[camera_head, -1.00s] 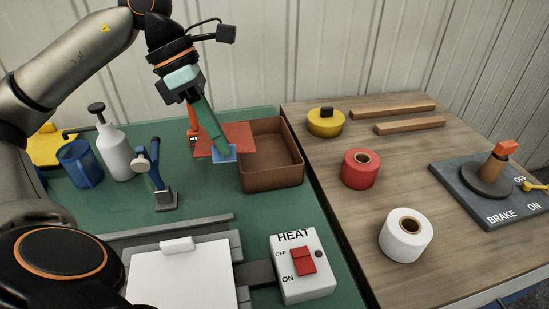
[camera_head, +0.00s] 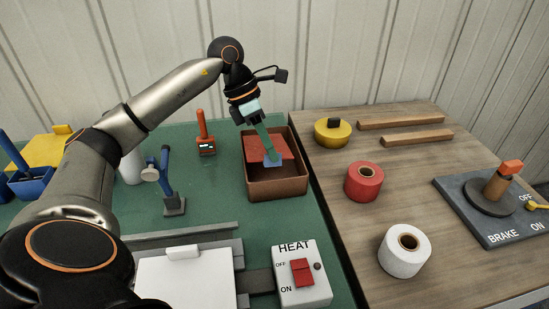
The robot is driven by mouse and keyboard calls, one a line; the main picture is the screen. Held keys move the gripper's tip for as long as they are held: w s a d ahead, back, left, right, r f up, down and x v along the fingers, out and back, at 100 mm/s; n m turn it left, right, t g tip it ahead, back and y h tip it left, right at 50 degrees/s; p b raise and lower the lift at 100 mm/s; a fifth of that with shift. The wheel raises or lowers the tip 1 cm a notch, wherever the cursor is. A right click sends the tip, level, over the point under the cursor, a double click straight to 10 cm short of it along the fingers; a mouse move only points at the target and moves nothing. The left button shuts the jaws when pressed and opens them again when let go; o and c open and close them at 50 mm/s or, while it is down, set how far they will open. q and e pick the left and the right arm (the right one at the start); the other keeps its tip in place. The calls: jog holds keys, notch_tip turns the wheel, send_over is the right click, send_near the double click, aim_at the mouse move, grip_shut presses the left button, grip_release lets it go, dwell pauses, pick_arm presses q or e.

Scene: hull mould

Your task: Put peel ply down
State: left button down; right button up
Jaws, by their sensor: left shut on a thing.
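The peel ply, a red sheet (camera_head: 284,146), is in the head view within the rim of the brown open box (camera_head: 278,188). My left gripper (camera_head: 271,159) reaches down into the box from above. Its long green fingers end in a blue tip at the sheet, and it is shut on the sheet. The fingers hide part of the sheet. I cannot tell whether the sheet touches the box floor. My right gripper is not in view.
A heat switch box (camera_head: 317,287) and a white plate (camera_head: 190,285) are in front. An orange-handled tool (camera_head: 203,135) and a blue clamp (camera_head: 168,180) stand left of the box. Red (camera_head: 364,184) and white (camera_head: 404,252) rolls stand on the wooden table to the right.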

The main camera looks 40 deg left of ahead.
pick_arm(q)
jog(key=shift+w+f, duration=0.65)
jog(key=shift+f, duration=0.2)
jog(key=shift+w+a+f, duration=0.1)
jog(key=shift+w+f, duration=0.05)
jog(key=shift+f, duration=0.75)
jog(key=shift+w+f, duration=0.1)
jog(key=shift+f, duration=0.75)
jog(key=shift+f, duration=0.15)
jog(key=shift+f, duration=0.1)
jog(key=c, duration=1)
grip_release()
jog(key=shift+r, duration=0.3)
jog(key=p+v, duration=0.1)
jog(key=v, duration=1.1)
jog(key=shift+s, duration=0.1)
